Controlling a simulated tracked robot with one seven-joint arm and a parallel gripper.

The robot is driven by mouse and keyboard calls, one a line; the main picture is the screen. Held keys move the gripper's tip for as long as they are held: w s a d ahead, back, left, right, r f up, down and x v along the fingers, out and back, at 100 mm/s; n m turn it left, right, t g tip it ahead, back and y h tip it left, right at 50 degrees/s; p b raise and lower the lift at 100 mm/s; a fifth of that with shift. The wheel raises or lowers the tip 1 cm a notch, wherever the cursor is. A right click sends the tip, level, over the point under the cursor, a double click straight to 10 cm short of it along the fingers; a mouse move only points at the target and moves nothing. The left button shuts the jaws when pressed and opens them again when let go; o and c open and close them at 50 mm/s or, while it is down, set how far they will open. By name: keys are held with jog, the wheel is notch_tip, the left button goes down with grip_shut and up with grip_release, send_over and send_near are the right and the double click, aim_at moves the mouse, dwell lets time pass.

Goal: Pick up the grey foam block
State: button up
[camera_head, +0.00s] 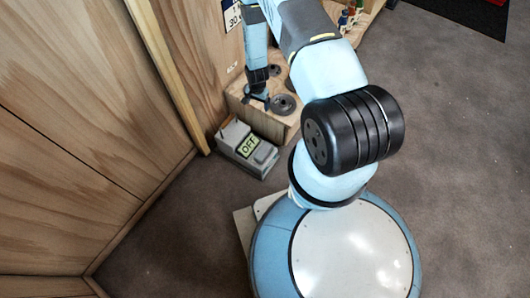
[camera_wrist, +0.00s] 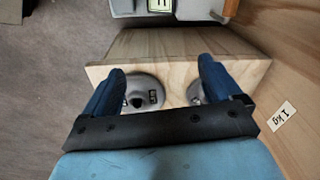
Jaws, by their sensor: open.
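I cannot make out a thing that is surely the grey foam block. A grey block-like item with an "OFF" label (camera_head: 247,148) sits on the floor by the wooden wall in the head view. Its near part, or something like it, is cut off at the top edge of the wrist view. My gripper (camera_head: 257,97) is above a low wooden box (camera_head: 240,105). In the wrist view my gripper (camera_wrist: 158,75) is open, its two dark blue fingers spread, with nothing held between them. Both fingers point down over the box's top.
Grey round weights (camera_head: 283,104) stand on the wooden box; one with a label (camera_wrist: 146,90) is beside the left finger in the wrist view. A wooden wall with a "1 kg" tag (camera_wrist: 281,116) rises close on the right. Open carpet (camera_head: 440,150) lies right.

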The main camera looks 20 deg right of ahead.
jog(key=m, duration=0.1)
send_over(263, 151)
jog(key=d, duration=0.1)
notch_tip(263, 151, down, 16)
jog(key=shift+g, duration=0.4)
notch_tip(263, 151, down, 8)
jog(key=shift+f, duration=0.1)
jog(key=f, duration=0.4)
jog(key=shift+w+a, duration=0.1)
jog(key=shift+a, duration=0.25)
jog(key=shift+f, duration=0.6)
jog(key=shift+c, duration=0.4)
